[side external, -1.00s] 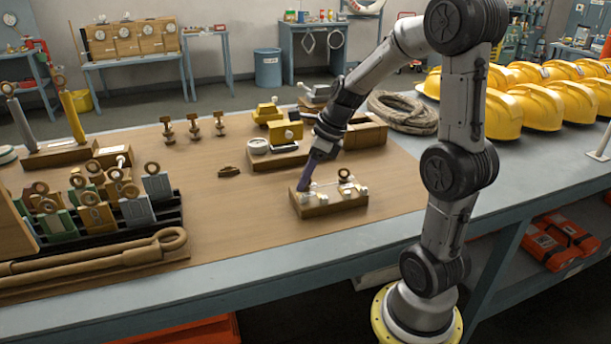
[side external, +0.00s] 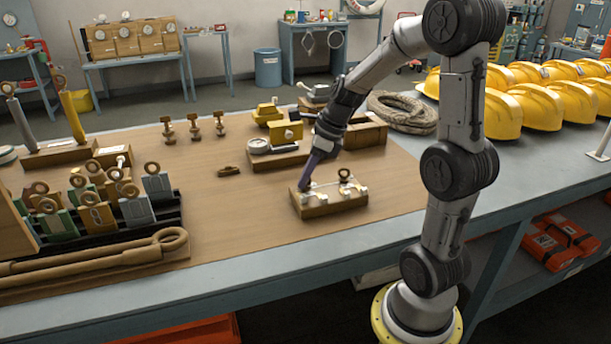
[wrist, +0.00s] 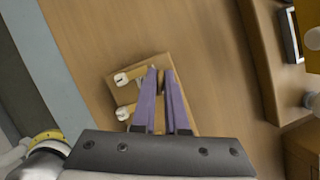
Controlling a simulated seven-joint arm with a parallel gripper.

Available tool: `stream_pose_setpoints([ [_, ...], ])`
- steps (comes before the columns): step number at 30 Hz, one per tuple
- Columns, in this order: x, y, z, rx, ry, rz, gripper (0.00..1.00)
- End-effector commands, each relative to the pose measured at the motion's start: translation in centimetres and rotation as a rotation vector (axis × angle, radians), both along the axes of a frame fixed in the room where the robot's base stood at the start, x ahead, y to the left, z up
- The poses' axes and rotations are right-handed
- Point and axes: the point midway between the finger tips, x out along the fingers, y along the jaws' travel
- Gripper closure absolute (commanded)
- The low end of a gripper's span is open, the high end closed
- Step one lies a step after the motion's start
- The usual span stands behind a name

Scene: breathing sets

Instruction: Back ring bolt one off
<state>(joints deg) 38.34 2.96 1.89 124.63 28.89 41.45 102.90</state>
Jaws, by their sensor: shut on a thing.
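A small wooden block (side external: 330,205) with pale metal fittings on top lies on the brown board in front of my arm. A dark ring bolt (side external: 344,174) stands upright at its right part. My gripper (side external: 305,186) points down at the block's left end, its purple fingers shut on a ring bolt that the fingers almost wholly hide. In the wrist view, the fingertips (wrist: 160,69) are close together over one edge of the block (wrist: 185,68). Two white-ended fittings, an upper one (wrist: 122,79) and a lower one (wrist: 122,112), show beside the fingers.
Several ring-topped pieces fill a black rack (side external: 165,222) at the left. Three small bolt-like pieces (side external: 194,126) stand at the back. A gauge on a wooden base (side external: 275,160) and coiled rope (side external: 403,112) lie behind the block.

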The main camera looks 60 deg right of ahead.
Motion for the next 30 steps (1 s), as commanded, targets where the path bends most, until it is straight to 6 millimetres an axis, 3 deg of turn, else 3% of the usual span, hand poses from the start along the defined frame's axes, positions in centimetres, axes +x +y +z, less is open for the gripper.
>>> stream_pose_setpoints([
  [30, 0.05, -0.04, -0.13, 0.003, 0.002, 0.897, 1.0],
])
